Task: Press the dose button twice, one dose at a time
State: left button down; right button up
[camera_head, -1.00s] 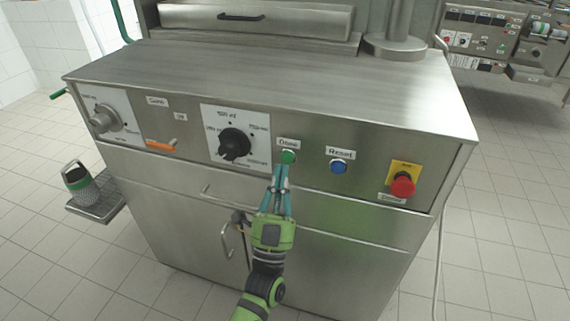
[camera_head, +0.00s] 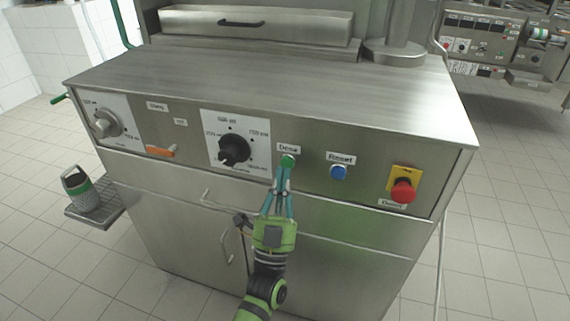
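The green dose button (camera_head: 287,160) sits on the front panel of the steel machine (camera_head: 262,190), under a label reading Dose. My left gripper (camera_head: 284,168) is just below the button, with its fingertips together at the button's lower edge. I cannot tell whether the tips touch it. The fingers hold nothing that I can see. My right gripper is not in view.
To the right of the dose button are a blue Reset button (camera_head: 338,172) and a red stop button (camera_head: 402,191) on a yellow plate. To the left are a black dial (camera_head: 234,149), an orange switch (camera_head: 160,152) and a grey knob (camera_head: 106,124). Door handles lie below.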

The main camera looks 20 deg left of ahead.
pick_arm(q)
jog(key=shift+w, duration=0.15)
dwell(0.5)
jog(key=shift+w, duration=0.3)
jog(key=shift+w, duration=0.25)
dwell(0.5)
jog(key=shift+s, duration=0.75)
jog(key=s+p, duration=0.3)
jog(key=s, duration=0.3)
